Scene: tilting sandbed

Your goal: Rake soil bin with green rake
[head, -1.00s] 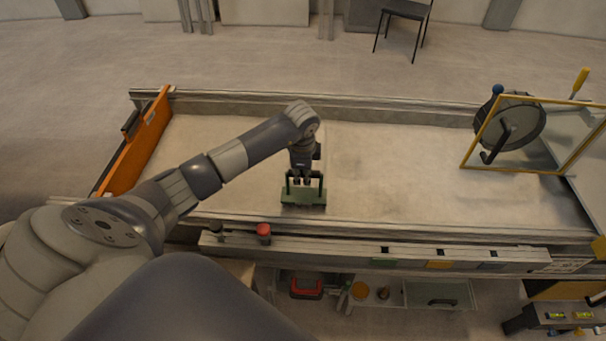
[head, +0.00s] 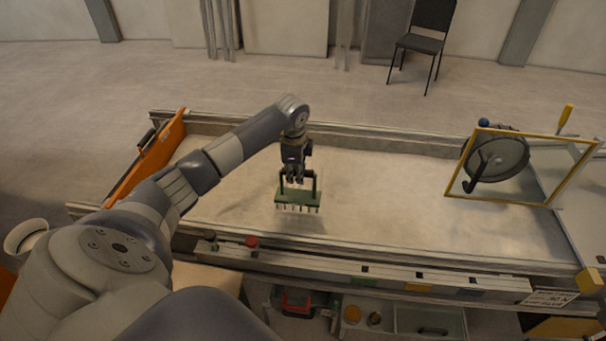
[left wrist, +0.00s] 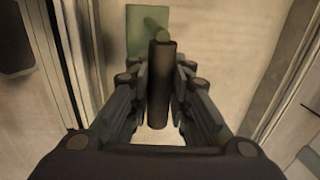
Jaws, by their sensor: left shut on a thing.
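The green rake (head: 298,197) hangs from my left gripper (head: 298,179) over the soil bin (head: 400,190), near the bin's front wall. Its tines point down, and I cannot tell whether their tips touch the pale soil. In the left wrist view the fingers of my left gripper (left wrist: 160,95) are shut on the rake's dark handle bar (left wrist: 160,80). Part of the green rake head (left wrist: 147,25) shows beyond the bar. My right gripper does not show in these views.
An orange board (head: 150,155) closes the bin's left end. A yellow-framed clear panel (head: 530,132) and a dark wheel (head: 497,160) stand at the right. A red knob (head: 252,241) sits on the front rail. The soil right of the rake is open.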

